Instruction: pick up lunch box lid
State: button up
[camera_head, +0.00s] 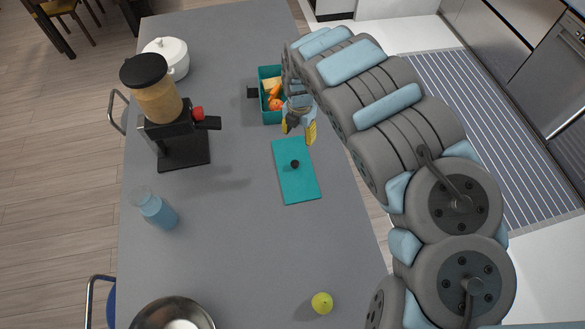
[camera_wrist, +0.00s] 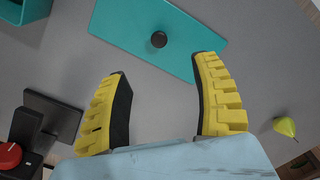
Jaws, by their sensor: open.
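The lunch box lid (camera_head: 297,178) is a flat teal rectangle with a small round black knob in its middle. It lies on the grey table beside the teal lunch box (camera_head: 268,108), which holds orange and yellow food. In the wrist view the lid (camera_wrist: 130,30) lies beyond my fingertips, with its knob (camera_wrist: 158,39) between their directions. My gripper (camera_head: 300,130) hovers near the lid's far end, between it and the box. In the wrist view my gripper (camera_wrist: 160,75) has its two yellow fingers wide apart with nothing between them.
A coffee grinder (camera_head: 170,115) and a white pot (camera_head: 168,56) stand at the left. A blue bottle (camera_head: 155,209), a metal bowl (camera_head: 172,315) and a green pear (camera_head: 322,303) are nearer. The table (camera_head: 240,240) left of the lid is clear.

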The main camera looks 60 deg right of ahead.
aim_at(295, 163)
jog(key=shift+w+f+b, duration=0.1)
jog(key=shift+f+b, duration=0.4)
jog(key=shift+f, duration=5.45)
jog(key=shift+a+f, duration=0.1)
jog(key=shift+w+a+f, duration=0.1)
jog(key=shift+a+f, duration=0.15)
jog(key=shift+f, duration=0.4)
jog(key=shift+w+a+f, duration=0.1)
jog(key=shift+a+f, duration=0.15)
jog(key=shift+f, duration=0.4)
jog(key=shift+f+p, duration=0.3)
jog(key=shift+f, duration=0.9)
jog(key=shift+c, duration=0.3)
grip_shut()
